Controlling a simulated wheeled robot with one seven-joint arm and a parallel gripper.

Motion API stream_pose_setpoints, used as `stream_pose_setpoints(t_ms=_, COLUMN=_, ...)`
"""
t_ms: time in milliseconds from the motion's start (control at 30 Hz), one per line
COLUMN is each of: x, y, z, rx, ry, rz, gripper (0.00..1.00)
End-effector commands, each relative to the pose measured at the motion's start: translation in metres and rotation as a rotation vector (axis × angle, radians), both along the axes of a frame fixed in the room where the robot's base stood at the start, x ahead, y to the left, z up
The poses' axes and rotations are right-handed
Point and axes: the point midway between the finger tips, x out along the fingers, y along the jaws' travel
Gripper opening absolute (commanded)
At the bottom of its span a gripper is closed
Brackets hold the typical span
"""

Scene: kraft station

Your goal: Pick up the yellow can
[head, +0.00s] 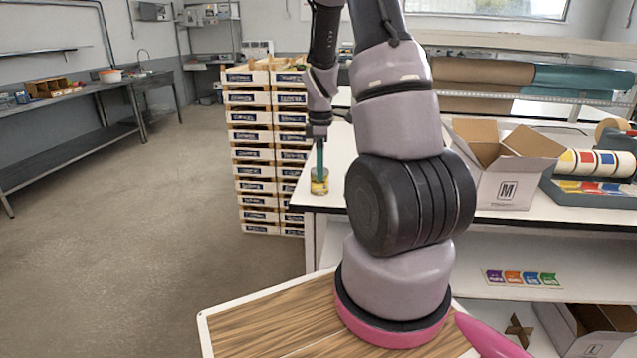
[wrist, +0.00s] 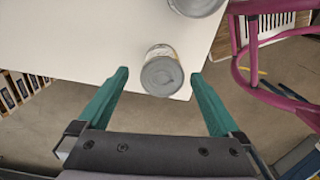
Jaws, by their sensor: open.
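The yellow can (head: 319,184) stands on the white table near its left front corner in the head view. In the wrist view a can with a grey lid and a pale yellowish label (wrist: 161,73) lies between my fingertips, close to the table edge; it appears to be the same can. My gripper (head: 319,168) points down at the can with its teal fingers. In the wrist view my gripper (wrist: 159,76) is open, with one finger on each side of the can and gaps showing. Whether the fingers reach down beside it is unclear.
A second can (wrist: 195,4) is cut off at the wrist view's top edge. The white table (head: 325,202) ends just beside the yellow can. Stacked crates (head: 258,150) stand behind to the left. An open cardboard box (head: 505,185) sits farther right on the table.

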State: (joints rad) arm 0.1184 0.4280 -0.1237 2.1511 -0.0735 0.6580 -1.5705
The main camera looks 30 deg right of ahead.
Motion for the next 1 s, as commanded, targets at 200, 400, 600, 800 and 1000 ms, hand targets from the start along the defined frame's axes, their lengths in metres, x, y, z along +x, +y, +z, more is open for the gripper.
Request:
stream_pose_setpoints(t_ms=200, x=-0.002, y=0.005, z=-0.030, rx=0.000, ry=0.004, rz=0.001, gripper=1.00)
stream_pose_setpoints(t_ms=400, x=-0.001, y=0.005, z=-0.050, rx=0.000, ry=0.001, rz=0.000, gripper=1.00)
stream_pose_setpoints(t_ms=600, x=-0.001, y=0.005, z=-0.052, rx=0.000, ry=0.000, rz=-0.001, gripper=1.00)
stream_pose_setpoints(t_ms=800, x=-0.001, y=0.005, z=-0.051, rx=0.000, ry=0.000, rz=-0.001, gripper=0.43)
stream_pose_setpoints(t_ms=1000, x=-0.001, y=0.005, z=-0.051, rx=0.000, ry=0.000, rz=-0.001, gripper=0.04)
